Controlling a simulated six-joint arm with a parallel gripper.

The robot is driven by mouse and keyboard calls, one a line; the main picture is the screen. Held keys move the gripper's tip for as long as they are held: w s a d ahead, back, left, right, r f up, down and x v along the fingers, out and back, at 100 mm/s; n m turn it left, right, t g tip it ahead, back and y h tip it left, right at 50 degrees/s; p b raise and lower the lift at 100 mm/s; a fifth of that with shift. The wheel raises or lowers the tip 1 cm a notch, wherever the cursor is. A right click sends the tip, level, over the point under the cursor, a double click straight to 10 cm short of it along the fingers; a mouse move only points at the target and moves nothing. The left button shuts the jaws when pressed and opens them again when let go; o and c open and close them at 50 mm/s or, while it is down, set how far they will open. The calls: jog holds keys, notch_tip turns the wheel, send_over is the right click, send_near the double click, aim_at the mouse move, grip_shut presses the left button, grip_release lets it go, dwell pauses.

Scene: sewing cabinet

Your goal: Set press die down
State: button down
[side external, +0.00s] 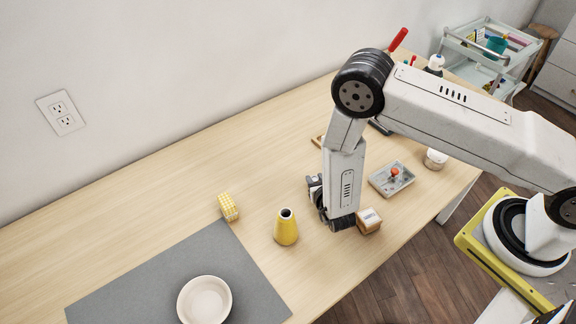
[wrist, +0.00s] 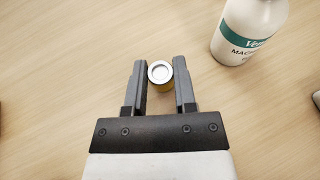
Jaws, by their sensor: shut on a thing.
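In the wrist view, my gripper (wrist: 159,62) has its two dark fingers on either side of a small round piece (wrist: 160,73) with a silver top and a yellow body, which I take to be the press die. It sits upright between the fingertips, and the gripper is shut on it. Its lower end is hard to see, so I cannot tell whether it touches the table. In the side view, my forearm and wrist hide the die and most of the gripper, low over the wooden table (side external: 165,185).
A white bottle with a teal label (wrist: 250,28) stands right of my fingers. In the side view, a small box (side external: 369,221) and a grey tray (side external: 392,179) lie right of my wrist. A yellow cone (side external: 286,230), a yellow checked block (side external: 229,207) and a bowl (side external: 204,300) lie left.

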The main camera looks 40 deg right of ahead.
jog(key=shift+f, duration=0.15)
jog(key=shift+c, duration=2.1)
grip_release()
jog(key=shift+s+a+r, duration=0.15)
jog(key=shift+s+r, duration=0.05)
jog(key=shift+r, duration=0.05)
jog(key=v, duration=1.1)
jog(key=shift+s+r, duration=0.1)
jog(key=shift+s, duration=0.05)
